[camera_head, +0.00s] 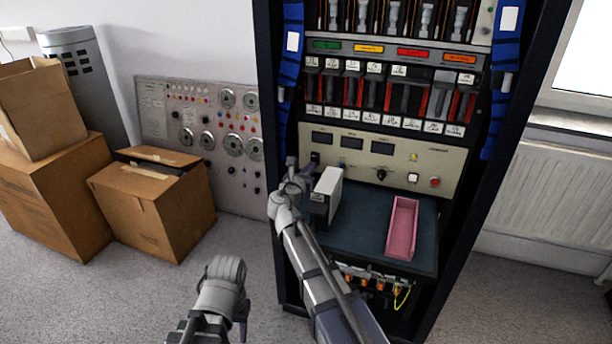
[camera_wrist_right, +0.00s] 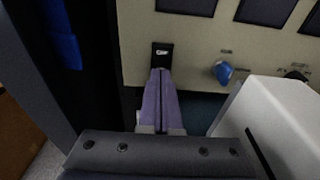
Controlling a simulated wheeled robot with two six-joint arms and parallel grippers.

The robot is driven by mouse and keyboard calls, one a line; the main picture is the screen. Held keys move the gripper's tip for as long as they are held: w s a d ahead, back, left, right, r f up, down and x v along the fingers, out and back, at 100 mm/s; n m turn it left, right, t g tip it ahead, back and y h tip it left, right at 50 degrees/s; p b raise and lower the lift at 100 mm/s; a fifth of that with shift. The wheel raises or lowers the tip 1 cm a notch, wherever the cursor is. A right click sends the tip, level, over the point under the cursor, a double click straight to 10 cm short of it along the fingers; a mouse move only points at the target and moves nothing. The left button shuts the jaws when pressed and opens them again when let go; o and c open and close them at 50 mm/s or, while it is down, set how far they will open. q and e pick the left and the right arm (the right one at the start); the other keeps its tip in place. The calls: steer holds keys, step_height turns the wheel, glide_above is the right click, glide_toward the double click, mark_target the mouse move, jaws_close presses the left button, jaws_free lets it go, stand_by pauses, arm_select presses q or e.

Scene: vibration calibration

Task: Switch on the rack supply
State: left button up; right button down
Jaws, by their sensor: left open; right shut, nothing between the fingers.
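The rack supply is a cream panel (camera_head: 455,160) in the tall rack, with dark displays, knobs and a red button. A black rocker switch (camera_head: 315,157) sits at its left end and shows in the right wrist view (camera_wrist_right: 161,50); its small marking is too blurred to read surely. My right gripper (camera_head: 297,166) is at the panel's left end. Its purple fingers (camera_wrist_right: 160,73) are shut and empty, with tips right at the switch's lower edge; I cannot tell whether they touch it. My left gripper (camera_head: 242,318) is open, low over the floor, away from the rack.
A white box (camera_head: 327,194) stands on the rack's shelf (camera_head: 360,217), close right of my right gripper. A pink tray (camera_head: 402,228) lies further right. A blue knob (camera_wrist_right: 222,72) is right of the switch. Cardboard boxes (camera_head: 152,208) stand on the left floor.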

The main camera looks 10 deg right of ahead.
steer(key=shift+w+d, duration=0.15)
steer(key=shift+w, duration=0.1)
steer(key=shift+w+d+f, duration=0.1)
steer(key=shift+w, duration=0.1)
arm_select(q)
steer(key=shift+f, duration=0.15)
arm_select(e)
steer(key=shift+s+a+f, duration=0.15)
steer(key=shift+s+a, duration=0.05)
steer(key=shift+s, duration=0.3)
steer(key=v, duration=0.3)
steer(key=f+b+v, duration=0.1)
steer(key=v, duration=0.1)
steer(key=shift+s+a, duration=0.25)
steer(key=shift+a, duration=0.05)
steer(key=s+a, duration=0.1)
steer(key=s, duration=0.1)
steer(key=s+a, duration=0.1)
steer(key=s, duration=0.1)
steer(key=s+a+f+b, duration=0.1)
steer(key=s+a, duration=0.1)
arm_select(q)
steer(key=shift+s+a+f, duration=0.25)
steer(key=shift+a+f, duration=0.55)
steer(key=shift+f, duration=0.05)
